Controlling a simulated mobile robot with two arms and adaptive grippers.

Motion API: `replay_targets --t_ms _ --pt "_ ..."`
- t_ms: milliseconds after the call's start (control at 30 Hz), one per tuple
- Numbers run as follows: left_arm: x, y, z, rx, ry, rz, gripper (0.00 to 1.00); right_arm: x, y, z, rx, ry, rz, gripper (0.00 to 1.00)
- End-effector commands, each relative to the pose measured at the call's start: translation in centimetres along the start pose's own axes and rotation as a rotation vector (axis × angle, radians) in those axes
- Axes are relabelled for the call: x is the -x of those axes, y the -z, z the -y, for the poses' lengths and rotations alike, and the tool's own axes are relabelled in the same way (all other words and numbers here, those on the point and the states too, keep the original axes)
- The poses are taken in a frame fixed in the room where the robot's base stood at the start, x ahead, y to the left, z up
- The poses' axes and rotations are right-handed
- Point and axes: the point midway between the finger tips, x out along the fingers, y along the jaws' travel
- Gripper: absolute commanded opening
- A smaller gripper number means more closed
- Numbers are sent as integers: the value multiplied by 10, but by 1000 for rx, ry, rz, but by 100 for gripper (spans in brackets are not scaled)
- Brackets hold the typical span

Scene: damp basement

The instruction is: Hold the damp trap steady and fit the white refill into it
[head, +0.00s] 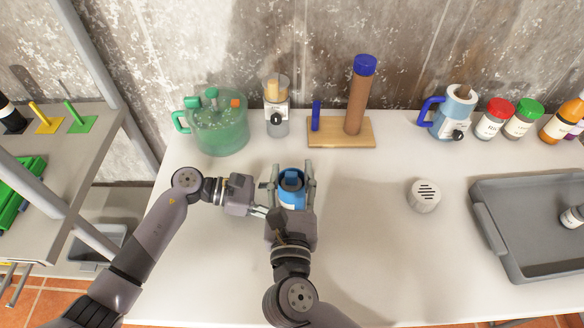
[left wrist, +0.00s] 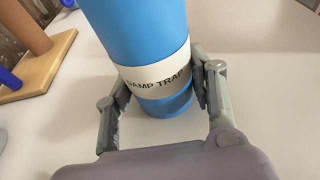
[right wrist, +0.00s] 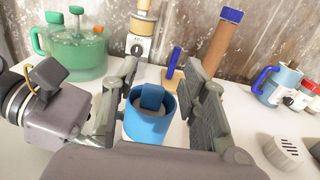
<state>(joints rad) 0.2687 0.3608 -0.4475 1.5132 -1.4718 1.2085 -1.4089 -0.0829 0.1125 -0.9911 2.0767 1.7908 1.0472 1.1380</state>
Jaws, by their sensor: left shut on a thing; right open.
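The damp trap (head: 291,199) is a blue, open-topped cylinder standing upright on the white table. Its "DAMP TRAP" label shows in the left wrist view (left wrist: 158,75). My left gripper (left wrist: 155,86) is shut on its side around the label. My right gripper (head: 292,172) is open, with its fingers on either side of the trap's top. In the right wrist view the trap (right wrist: 148,125) has an upright blue tab and a greyish surface inside; I cannot tell if that is the refill. A round white piece with dark slots (head: 425,195) stands apart on the right.
Behind stand a green jug (head: 221,130), a small grinder-like jar (head: 277,120), a wooden stand with a brown roll (head: 357,105) and a blue-handled mug (head: 455,115). A grey tray (head: 520,245) lies at right. The table between trap and tray is mostly clear.

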Motion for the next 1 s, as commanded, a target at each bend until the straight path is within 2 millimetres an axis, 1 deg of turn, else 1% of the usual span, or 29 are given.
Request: replay_targets --t_ms 33,200,300,400,500,600,933,967,1000 --pt "0 2 0 1 -1 -3 21 14 2 0 -2 -2 -6 40" --pt "0 1 0 1 0 -2 21 52 1 0 0 -1 -4 40" --pt "0 1 0 1 0 -2 21 70 1 0 0 -1 -3 40" --pt "0 1 0 1 0 -2 21 84 1 0 0 -1 -2 40" --pt "0 1 0 1 -1 -2 21 92 0 0 0 0 0 40" --pt "0 1 0 1 -1 -2 21 96 0 0 0 1 1 40" --pt "0 1 0 0 -1 -2 21 96 0 0 0 1 2 40" --pt "0 1 0 0 -1 -2 51 96 0 0 0 1 2 40" --pt "0 1 0 0 -1 -2 54 96 0 0 0 1 2 40"
